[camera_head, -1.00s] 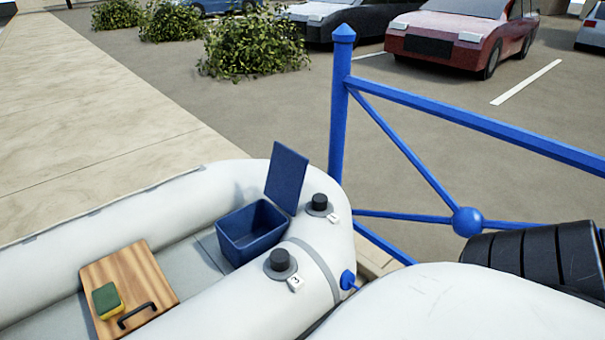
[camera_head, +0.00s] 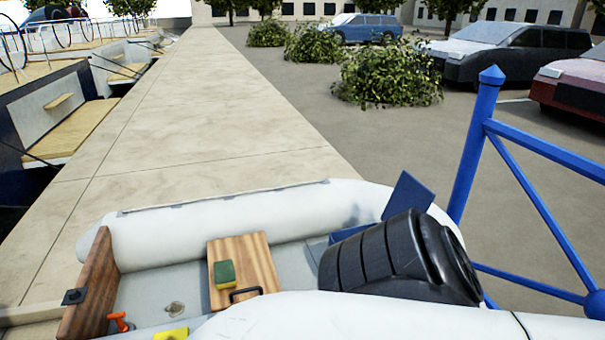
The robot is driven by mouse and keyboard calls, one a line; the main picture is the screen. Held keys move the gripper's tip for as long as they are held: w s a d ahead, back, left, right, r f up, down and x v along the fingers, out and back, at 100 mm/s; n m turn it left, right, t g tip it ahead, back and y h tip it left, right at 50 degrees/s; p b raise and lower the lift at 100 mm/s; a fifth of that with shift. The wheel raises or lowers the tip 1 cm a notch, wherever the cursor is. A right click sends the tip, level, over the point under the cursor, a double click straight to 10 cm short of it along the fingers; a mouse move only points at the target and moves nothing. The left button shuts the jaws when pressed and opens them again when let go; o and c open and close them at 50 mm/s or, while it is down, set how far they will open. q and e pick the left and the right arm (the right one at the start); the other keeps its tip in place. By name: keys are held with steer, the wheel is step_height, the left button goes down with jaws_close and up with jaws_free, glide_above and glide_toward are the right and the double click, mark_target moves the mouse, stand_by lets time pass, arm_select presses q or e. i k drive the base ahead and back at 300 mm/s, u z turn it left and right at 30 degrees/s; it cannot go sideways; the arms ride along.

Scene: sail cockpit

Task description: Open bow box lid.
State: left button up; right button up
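The bow box (camera_head: 347,233) is a blue bin in the bow of a white inflatable dinghy (camera_head: 230,222). Most of it is hidden behind a black ribbed shape; only a strip of its upper left side shows. Its blue lid (camera_head: 410,196) stands raised and tilted above the box's far right side, so the box is open. The lid's lower part is also hidden. No fingers of my left or right gripper show, so I cannot see either one near the box.
The black ribbed shape (camera_head: 398,260) blocks the view of the bow. A wooden board (camera_head: 256,258) with a handle carries a green sponge (camera_head: 224,273). A wooden transom (camera_head: 92,290) closes the left end. Blue railing (camera_head: 472,145) stands at right; a bare dock (camera_head: 190,120) lies beyond.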

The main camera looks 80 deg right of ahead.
mark_target(408, 192)
steer(key=u, duration=0.1)
steer(key=k, duration=1.25)
steer(key=z, duration=1.5)
